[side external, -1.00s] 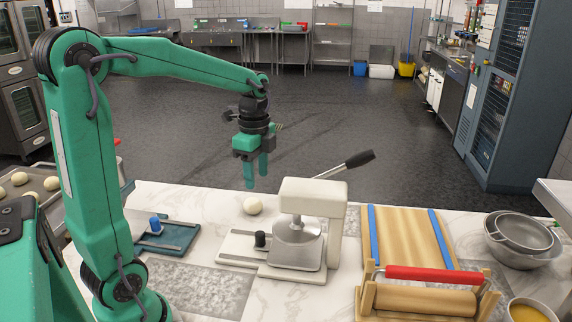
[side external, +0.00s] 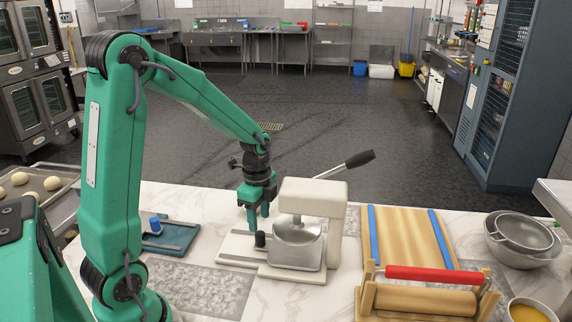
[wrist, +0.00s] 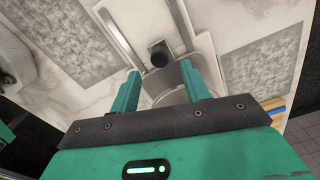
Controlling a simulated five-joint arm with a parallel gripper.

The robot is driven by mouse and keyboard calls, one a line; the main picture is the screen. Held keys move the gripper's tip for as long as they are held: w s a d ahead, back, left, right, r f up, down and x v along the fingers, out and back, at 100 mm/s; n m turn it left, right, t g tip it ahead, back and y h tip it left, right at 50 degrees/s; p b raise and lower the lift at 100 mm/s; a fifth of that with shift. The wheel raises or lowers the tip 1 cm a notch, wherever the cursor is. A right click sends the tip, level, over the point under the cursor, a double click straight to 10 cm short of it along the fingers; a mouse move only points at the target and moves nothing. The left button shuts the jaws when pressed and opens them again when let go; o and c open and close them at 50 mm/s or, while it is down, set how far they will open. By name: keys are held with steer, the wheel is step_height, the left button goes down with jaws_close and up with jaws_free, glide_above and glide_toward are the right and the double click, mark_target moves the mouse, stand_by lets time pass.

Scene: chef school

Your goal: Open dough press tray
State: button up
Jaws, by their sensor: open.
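The white dough press (side external: 325,197) stands on the counter, with its round metal plate (side external: 297,230) above the metal tray (side external: 308,262). The tray sits in the press, under the plate. Its black knob (side external: 260,239) stands upright at the left side on the pale rails (side external: 236,246). My gripper (side external: 256,218) points down just above and behind the knob, open and empty, apart from it. In the wrist view, the knob (wrist: 158,53) shows beyond my open fingertips (wrist: 160,72), roughly between them.
The press lever (side external: 348,165) slants up to the right. A blue tray with a blue knob (side external: 155,225) lies to the left. A wooden board (side external: 410,238) with a red-handled roller (side external: 430,274) lies to the right, beside metal bowls (side external: 520,240). Bare marble (side external: 190,197) lies behind.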

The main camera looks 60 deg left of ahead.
mark_target(260, 232)
steer(key=shift+f, duration=3.1)
jaws_close()
